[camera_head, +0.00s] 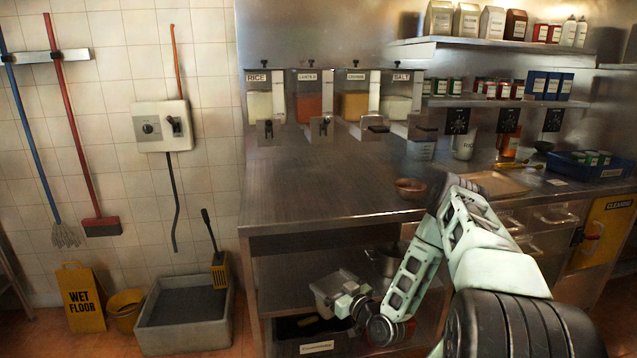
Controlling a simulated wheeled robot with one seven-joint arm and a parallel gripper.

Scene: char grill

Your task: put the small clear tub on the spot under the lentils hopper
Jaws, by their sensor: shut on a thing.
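The small clear tub (328,286) is at lower middle, in front of or at the open shelving under the counter. My gripper (351,293) is at the tub's right side, shut on it. Part of the tub is hidden by my gripper, and its exact height over the bin below is hard to tell. The lentils hopper (308,100), with orange-red contents, is second from the left in the wall row. Its dispensing spout (321,129) hangs over the steel counter (320,185), and the counter under it looks bare.
Rice (259,103), another yellowish hopper (353,103) and salt (398,104) flank it. A brown bowl (410,188) sits on the counter to the right. A labelled dark bin (316,345) and a metal pot (384,262) are below the counter. A mop sink (184,315) stands left.

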